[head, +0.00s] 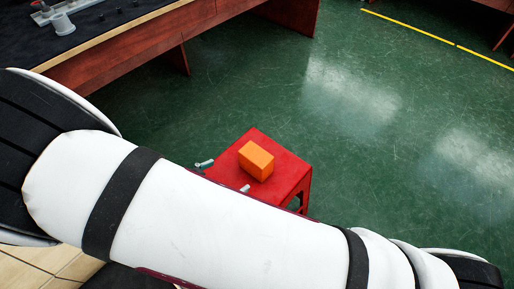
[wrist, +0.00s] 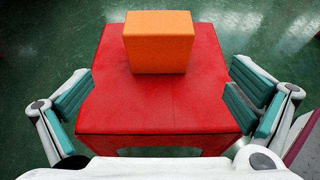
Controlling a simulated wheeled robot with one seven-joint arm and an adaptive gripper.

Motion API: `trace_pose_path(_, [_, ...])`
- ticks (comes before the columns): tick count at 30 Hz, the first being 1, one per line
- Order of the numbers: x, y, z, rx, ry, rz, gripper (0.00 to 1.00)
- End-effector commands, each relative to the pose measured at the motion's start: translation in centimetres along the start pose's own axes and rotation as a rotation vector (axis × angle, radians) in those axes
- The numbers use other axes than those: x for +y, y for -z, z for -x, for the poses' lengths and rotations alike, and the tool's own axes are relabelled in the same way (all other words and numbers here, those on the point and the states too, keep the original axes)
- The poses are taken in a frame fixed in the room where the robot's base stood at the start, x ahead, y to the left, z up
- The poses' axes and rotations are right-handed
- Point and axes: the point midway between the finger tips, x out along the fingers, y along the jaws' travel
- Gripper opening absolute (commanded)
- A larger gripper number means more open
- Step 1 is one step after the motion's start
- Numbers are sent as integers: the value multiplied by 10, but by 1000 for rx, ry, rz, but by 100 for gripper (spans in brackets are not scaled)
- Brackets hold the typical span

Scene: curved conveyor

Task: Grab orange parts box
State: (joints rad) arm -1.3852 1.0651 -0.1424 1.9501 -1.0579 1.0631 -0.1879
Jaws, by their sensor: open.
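The orange parts box (head: 257,160) sits on top of a small red stool (head: 284,185) in the head view. In the wrist view the orange box (wrist: 159,42) stands near the far edge of the red stool top (wrist: 150,105). My gripper (wrist: 160,95) is open and empty, with its teal-padded fingers spread wide to the left and right of the stool. The box is ahead of the fingers and apart from them. In the head view my white arm hides most of the gripper and the near part of the stool.
A long dark-topped workbench (head: 105,38) with a reddish wooden front stands at the upper left. The green floor (head: 350,130) around the stool is mostly clear. A yellow line (head: 420,32) runs across the floor at the upper right.

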Motion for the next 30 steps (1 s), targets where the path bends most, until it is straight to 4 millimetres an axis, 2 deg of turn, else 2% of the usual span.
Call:
trace_pose_path(5, [0,4,-23,-8,-6,12,100])
trace_pose_path(12, [0,4,-68,-7,-5,11,100])
trace_pose_path(16, [1,3,-81,-6,-6,11,100])
trace_pose_path(23, [1,3,-92,-5,-5,10,100])
trace_pose_path(30, [2,3,-126,-6,-4,9,100])
